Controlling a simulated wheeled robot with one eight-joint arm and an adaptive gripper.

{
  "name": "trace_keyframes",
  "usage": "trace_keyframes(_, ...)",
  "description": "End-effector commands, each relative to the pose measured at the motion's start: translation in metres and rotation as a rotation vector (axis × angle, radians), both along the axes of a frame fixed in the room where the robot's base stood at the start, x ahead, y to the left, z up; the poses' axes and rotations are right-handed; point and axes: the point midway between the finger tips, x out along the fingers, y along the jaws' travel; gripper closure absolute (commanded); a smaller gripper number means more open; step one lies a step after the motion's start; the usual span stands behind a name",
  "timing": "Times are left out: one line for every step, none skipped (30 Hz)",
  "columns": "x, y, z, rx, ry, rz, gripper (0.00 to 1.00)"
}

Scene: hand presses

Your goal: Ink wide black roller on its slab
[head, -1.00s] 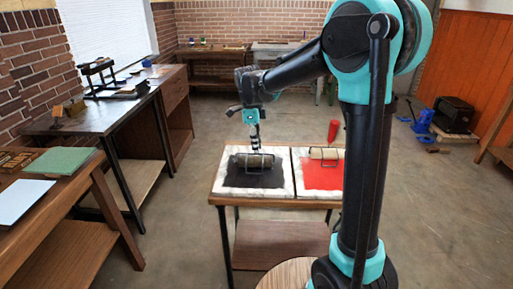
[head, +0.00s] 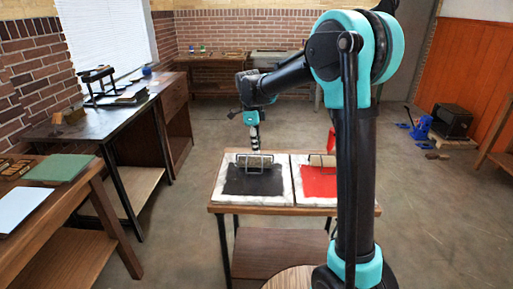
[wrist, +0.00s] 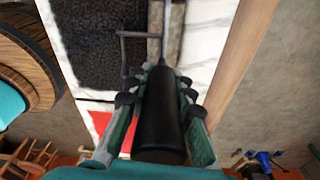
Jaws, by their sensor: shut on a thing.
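The wide roller (head: 254,161) has a grey-brown barrel and a dark wire frame. It is at the far edge of the black ink patch on the left slab (head: 216,202). My gripper (head: 254,140) is above it. In the wrist view my gripper (wrist: 158,100) is shut around the roller's black handle (wrist: 160,128).
A red-inked slab (head: 318,184) adjoins on the right, with a second roller with a red handle (head: 331,140), partly behind my arm. Benches with a hand press (head: 98,82) and a green sheet (head: 60,168) stand left.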

Motion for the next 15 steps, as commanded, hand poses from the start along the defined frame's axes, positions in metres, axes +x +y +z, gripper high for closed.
trace_keyframes(-0.002,0.0,0.0,0.0,0.0,0.0,1.0)
trace_keyframes(-0.004,0.0,0.0,0.0,0.0,0.001,1.0)
trace_keyframes(-0.006,0.0,0.0,0.0,0.0,0.001,1.0)
trace_keyframes(-0.008,0.0,0.0,0.0,0.0,0.001,1.0)
trace_keyframes(-0.01,0.0,0.0,0.0,0.0,0.001,1.0)
trace_keyframes(-0.013,0.0,0.0,0.0,0.0,0.001,1.0)
trace_keyframes(-0.015,0.001,0.0,0.0,0.0,0.001,1.0)
trace_keyframes(-0.017,0.001,-0.001,0.0,0.0,0.001,1.0)
trace_keyframes(-0.02,0.001,-0.001,0.0,0.0,0.002,1.0)
trace_keyframes(-0.022,0.001,-0.001,0.0,0.0,0.002,1.0)
trace_keyframes(-0.025,0.001,-0.001,0.0,0.0,0.002,1.0)
trace_keyframes(-0.028,0.001,-0.001,0.0,0.0,0.002,1.0)
trace_keyframes(-0.03,0.001,-0.001,0.0,0.0,0.002,1.0)
trace_keyframes(-0.032,0.001,-0.001,0.0,0.0,0.002,1.0)
trace_keyframes(-0.034,0.002,-0.001,0.0,0.0,0.001,1.0)
